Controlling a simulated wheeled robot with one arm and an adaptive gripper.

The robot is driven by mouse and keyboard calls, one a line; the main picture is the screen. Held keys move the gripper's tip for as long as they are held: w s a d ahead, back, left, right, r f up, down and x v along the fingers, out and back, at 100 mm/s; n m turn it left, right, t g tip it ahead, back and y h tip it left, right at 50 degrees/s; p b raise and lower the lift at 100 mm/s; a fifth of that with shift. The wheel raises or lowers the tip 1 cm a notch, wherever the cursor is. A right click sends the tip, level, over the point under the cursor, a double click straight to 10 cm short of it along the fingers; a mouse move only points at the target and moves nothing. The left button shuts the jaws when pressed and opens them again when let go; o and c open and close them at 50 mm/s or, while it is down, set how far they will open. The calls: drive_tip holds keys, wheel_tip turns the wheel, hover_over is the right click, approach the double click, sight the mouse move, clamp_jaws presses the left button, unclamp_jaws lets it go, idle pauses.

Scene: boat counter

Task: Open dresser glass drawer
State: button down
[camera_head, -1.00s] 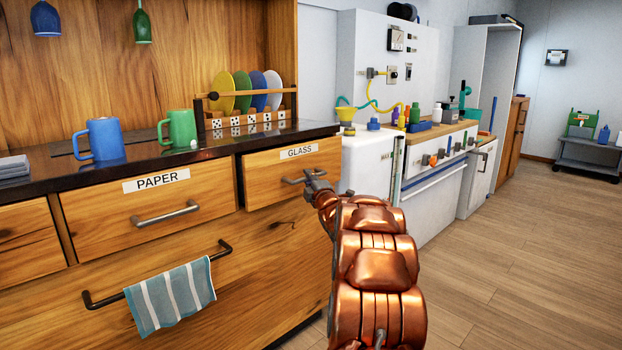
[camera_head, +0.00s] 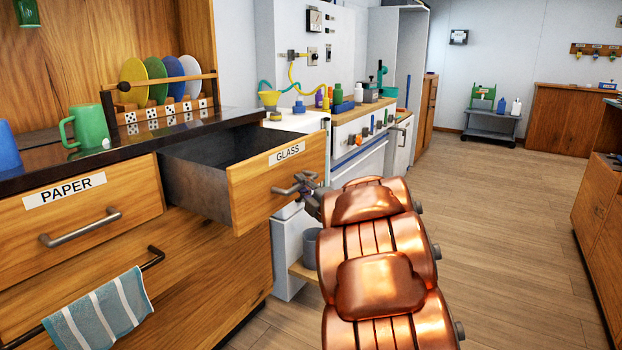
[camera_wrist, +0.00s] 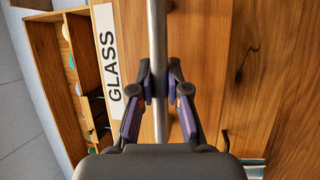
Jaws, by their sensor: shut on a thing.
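The glass drawer (camera_head: 249,204) of the wooden dresser is pulled well out in the head view. Its dark inside shows and looks empty where I can see it. A white GLASS label (camera_head: 287,153) is on its front. My gripper (camera_head: 312,192) is at the drawer's grey bar handle (camera_head: 291,187), at the end of my copper arm. In the wrist view my gripper (camera_wrist: 159,88) has its two fingers closed on either side of the handle bar (camera_wrist: 157,30), with the GLASS label (camera_wrist: 109,60) to the left.
The shut PAPER drawer (camera_head: 85,216) is left of the glass drawer. A striped towel (camera_head: 100,318) hangs on a bar below it. A green mug (camera_head: 88,126) and a plate rack (camera_head: 165,116) stand on the dark counter. Wooden floor (camera_head: 500,200) to the right is clear.

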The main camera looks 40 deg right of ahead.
drive_tip(key=shift+s+d, duration=0.1)
drive_tip(key=shift+s, duration=0.25)
drive_tip(key=c, duration=1.1)
unclamp_jaws()
drive_tip(key=shift+c, duration=0.2)
drive_tip(key=s+f, duration=0.2)
drive_tip(key=s, duration=0.9)
drive_tip(key=shift+s, duration=0.4)
drive_tip(key=shift+a+f, duration=0.1)
drive_tip(key=shift+a, duration=0.1)
